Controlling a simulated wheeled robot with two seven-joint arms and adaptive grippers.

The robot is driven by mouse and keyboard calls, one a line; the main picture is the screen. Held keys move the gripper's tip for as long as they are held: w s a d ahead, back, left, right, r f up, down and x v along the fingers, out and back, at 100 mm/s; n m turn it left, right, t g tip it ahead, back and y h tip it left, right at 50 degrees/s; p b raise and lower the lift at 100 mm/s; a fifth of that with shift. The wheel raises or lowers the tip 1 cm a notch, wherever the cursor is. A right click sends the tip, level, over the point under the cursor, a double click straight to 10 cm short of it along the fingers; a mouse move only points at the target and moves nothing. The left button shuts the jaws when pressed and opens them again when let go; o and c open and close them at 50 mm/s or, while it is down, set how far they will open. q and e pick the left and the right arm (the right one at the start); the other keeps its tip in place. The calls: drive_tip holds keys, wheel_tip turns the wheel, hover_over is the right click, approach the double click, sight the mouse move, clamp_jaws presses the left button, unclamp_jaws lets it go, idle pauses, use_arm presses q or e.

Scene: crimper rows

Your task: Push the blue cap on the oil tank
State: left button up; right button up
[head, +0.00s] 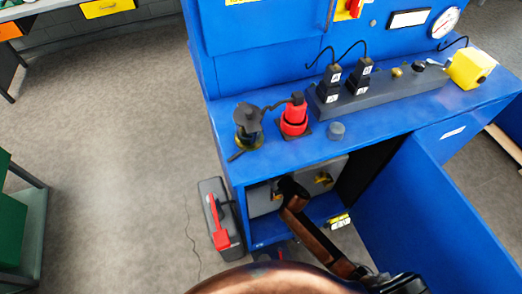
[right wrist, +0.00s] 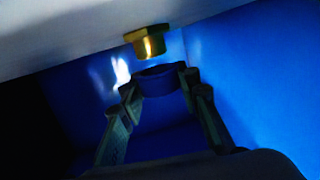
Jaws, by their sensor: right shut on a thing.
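The oil tank appears to be the pale grey box (head: 321,174) inside the open blue cabinet. My right arm reaches into the cabinet, and my right gripper (head: 279,191) is in front of the box, with its fingertips hard to make out. In the right wrist view, my right gripper (right wrist: 160,88) is shut on a dark blue round cap (right wrist: 160,77). A brass hex fitting (right wrist: 147,40) sticks out of the pale tank surface (right wrist: 70,35). The cap sits just below the fitting in the picture, with a small gap showing between them. My left gripper is not in view.
The open blue cabinet door (head: 430,215) stands right of my arm. The blue worktop (head: 370,130) above carries a red device (head: 294,116), a dark lantern-like device (head: 247,125) and a yellow block (head: 470,68). A grey toolbox (head: 220,218) stands left of the cabinet.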

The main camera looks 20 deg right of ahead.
drive_tip(key=shift+f, duration=0.1)
idle(0.9)
drive_tip(key=shift+p, duration=0.5)
idle(0.8)
drive_tip(key=shift+f+b, duration=0.95)
drive_tip(key=shift+f, duration=0.6)
drive_tip(key=o, duration=0.8)
drive_tip(key=shift+s, duration=0.1)
drive_tip(key=v, duration=1.2)
